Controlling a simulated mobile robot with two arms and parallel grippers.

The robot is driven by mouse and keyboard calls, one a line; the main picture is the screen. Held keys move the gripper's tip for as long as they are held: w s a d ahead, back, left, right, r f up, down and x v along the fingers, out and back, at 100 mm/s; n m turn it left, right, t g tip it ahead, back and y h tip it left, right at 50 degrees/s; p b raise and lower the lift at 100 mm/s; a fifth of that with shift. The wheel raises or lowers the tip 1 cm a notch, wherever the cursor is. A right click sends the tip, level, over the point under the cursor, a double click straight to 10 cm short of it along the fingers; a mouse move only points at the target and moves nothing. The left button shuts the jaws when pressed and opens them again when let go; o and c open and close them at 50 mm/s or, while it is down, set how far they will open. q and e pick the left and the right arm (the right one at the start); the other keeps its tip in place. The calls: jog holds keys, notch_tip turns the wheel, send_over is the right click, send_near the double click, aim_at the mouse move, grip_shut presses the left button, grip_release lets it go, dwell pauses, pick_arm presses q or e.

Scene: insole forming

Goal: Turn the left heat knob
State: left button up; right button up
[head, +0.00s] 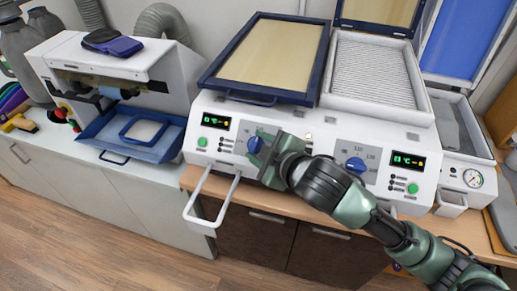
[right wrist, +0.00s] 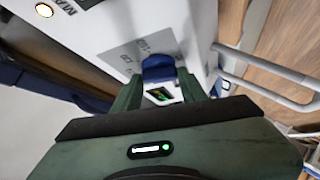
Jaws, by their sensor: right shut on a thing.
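The left heat knob (head: 254,144) is a blue knob on the left side of the white machine's sloped front panel (head: 312,132). My right gripper (head: 266,150) reaches in from the right and is shut on it, partly covering it. In the right wrist view the blue knob (right wrist: 158,68) sits between the tips of the two green fingers (right wrist: 159,84), against a grey dial plate. The right heat knob (head: 355,165), also blue, stands free on its own dial. Two green-lit displays flank the knobs, the left display (head: 216,121) near the held knob. My left gripper is not in view.
A white handle bar (head: 207,222) sticks out from the machine's front below the left knob. A blue-framed tray (head: 266,56) and a ribbed white bed (head: 372,72) lie on top. Another machine (head: 112,80) stands at the left. A gauge (head: 473,178) is at the right.

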jog(key=m+t+b, duration=0.1)
jog(key=m, duration=0.1)
jog(key=f+m+t+h+b, duration=0.1)
jog(key=shift+s+a+f+m+h, duration=0.1)
jog(key=shift+s+f+m+h, duration=0.1)
jog(key=shift+m+h, duration=0.15)
jog(key=shift+a+m+t+h+b, duration=0.1)
jog(key=shift+m+t+h+b, duration=0.85)
jog(key=shift+m, duration=0.6)
jog(key=o, duration=1.2)
jog(key=shift+o, duration=0.9)
jog(key=shift+r, duration=0.1)
jog(key=shift+w, duration=0.1)
jog(key=shift+r, duration=0.15)
